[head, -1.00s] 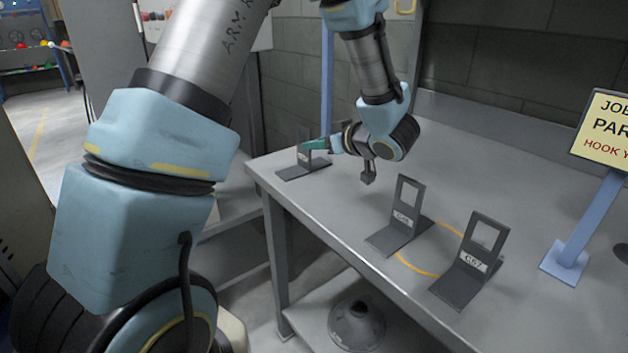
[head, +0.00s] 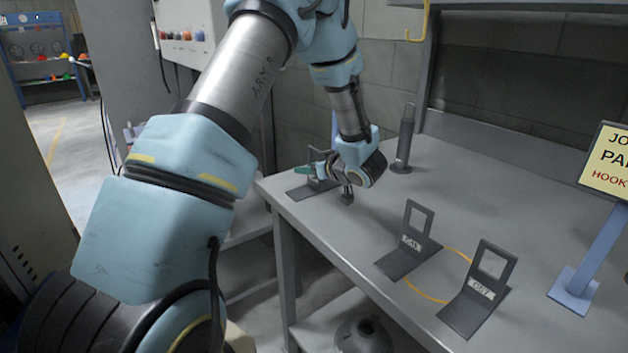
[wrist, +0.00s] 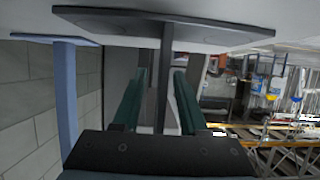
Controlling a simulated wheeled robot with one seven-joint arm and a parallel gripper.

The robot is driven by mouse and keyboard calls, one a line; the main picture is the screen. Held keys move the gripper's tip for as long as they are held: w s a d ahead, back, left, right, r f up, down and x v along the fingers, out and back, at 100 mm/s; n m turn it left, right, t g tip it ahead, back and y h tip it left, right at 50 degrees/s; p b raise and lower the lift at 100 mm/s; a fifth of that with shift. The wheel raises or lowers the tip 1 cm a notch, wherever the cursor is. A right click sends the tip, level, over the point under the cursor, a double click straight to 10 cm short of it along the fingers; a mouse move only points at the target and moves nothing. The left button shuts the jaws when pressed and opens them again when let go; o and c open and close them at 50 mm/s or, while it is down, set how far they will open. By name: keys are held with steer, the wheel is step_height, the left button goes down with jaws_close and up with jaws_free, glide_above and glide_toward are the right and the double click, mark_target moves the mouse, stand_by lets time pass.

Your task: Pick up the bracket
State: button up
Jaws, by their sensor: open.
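Three dark grey L-shaped brackets with windowed uprights stand on the grey table. The far left bracket (head: 315,188) is partly covered by my gripper (head: 309,170), whose green fingers reach its upright. In the wrist view my open gripper (wrist: 158,95) has one green finger on each side of that bracket's upright, seen edge-on, with its flat base (wrist: 225,28) across the top. Gaps show beside the upright. The middle bracket (head: 389,264) and the right bracket (head: 461,312), each with a white label, stand apart near the front edge.
A yellow ring (head: 457,252) is marked on the table between the middle and right brackets. A dark post (head: 404,140) stands behind my wrist. A sign on a blue stand (head: 590,255) is at the right. The table (head: 500,190) is clear behind the brackets.

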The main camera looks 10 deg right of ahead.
jaws_close()
stand_by(1.4)
